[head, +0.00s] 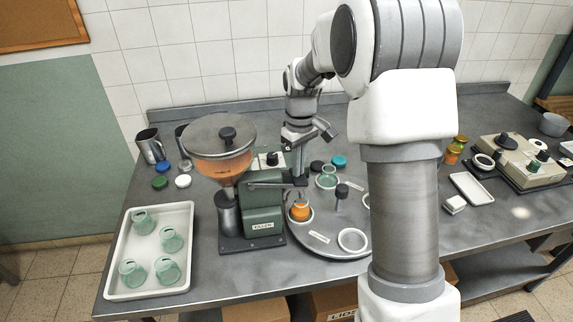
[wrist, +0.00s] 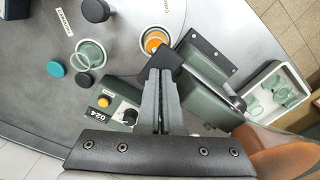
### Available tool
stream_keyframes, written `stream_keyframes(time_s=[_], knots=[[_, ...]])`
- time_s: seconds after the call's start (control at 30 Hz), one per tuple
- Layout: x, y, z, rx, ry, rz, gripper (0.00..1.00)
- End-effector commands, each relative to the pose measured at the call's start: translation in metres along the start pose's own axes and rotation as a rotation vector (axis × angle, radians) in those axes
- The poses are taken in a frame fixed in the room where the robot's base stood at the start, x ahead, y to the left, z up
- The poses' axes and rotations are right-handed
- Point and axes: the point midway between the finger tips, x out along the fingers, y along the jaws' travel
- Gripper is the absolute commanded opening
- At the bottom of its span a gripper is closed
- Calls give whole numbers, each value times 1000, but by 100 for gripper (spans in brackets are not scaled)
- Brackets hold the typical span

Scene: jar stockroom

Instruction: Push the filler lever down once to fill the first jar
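The filler (head: 264,222) is a green machine with a hopper (head: 222,160) of orange filling. Its lever (head: 270,185) runs roughly level to the right and ends in a dark knob (wrist: 165,57). My gripper (head: 300,178) is at the knob end; in the wrist view my fingers (wrist: 164,82) are together, tips at the knob. I cannot tell whether they touch it. Below, a jar (head: 300,211) with orange in it sits on the round turntable (head: 325,252); the knob partly hides it in the wrist view (wrist: 153,40). An empty jar (head: 327,178) stands farther back on the turntable.
A white tray (head: 113,268) with several empty jars is left of the filler. Loose lids, including a teal one (head: 339,161), lie behind the turntable. A black knobbed post (head: 342,192) stands on it. Another machine (head: 517,160) is at the right.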

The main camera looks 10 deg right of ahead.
Motion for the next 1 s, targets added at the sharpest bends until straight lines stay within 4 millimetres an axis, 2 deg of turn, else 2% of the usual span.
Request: stream_keyframes(time_s=[0.17,1.0], knots=[[-4,1,1,1,-2,1,0],[-63,1,0,1,0,1,0]])
